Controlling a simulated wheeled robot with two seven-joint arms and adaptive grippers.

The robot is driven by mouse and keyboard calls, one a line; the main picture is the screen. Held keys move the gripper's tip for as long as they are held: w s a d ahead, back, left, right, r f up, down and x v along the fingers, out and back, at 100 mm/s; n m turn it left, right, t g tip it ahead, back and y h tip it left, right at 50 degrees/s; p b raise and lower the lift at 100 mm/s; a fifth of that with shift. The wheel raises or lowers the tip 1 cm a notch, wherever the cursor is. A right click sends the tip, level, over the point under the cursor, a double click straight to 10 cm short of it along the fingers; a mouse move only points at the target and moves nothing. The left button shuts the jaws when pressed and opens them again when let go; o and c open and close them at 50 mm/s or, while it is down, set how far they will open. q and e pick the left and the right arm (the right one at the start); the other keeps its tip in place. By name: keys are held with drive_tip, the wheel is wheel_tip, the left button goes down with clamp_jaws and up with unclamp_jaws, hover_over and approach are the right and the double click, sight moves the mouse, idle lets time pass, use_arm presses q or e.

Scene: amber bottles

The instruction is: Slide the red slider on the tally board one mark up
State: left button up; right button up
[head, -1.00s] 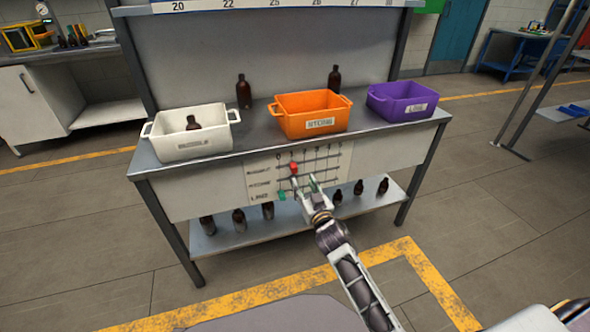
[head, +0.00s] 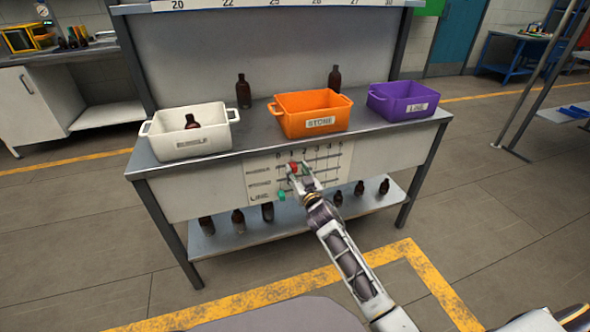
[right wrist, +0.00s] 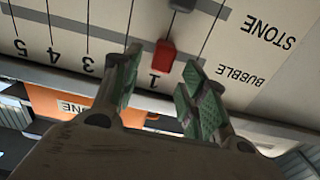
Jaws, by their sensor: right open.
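The tally board (head: 335,178) is a white panel on the front of the workbench, with rows of rails and marks numbered from 0 to 5. The red slider (head: 294,168) sits on the top, BUBBLE row at about mark 1; it also shows in the right wrist view (right wrist: 164,57). My right gripper (right wrist: 161,88) is open, with its green-padded fingers on either side of the red slider, apart from it. In the head view the gripper (head: 300,171) is over the board's upper left part. My left gripper is out of view.
A green slider (head: 282,195) sits low at the board's left, and a dark slider (right wrist: 182,4) shows on the STONE row. White (head: 190,147), orange (head: 313,126) and purple (head: 385,105) bins stand on the bench above. Several amber bottles stand on the lower shelf (head: 230,236).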

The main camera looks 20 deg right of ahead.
sight(293, 167)
drive_tip(key=shift+w, duration=0.7)
drive_tip(key=shift+w+b, duration=0.3)
drive_tip(key=shift+w, duration=0.3)
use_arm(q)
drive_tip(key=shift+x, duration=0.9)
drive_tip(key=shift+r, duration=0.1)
use_arm(e)
clamp_jaws()
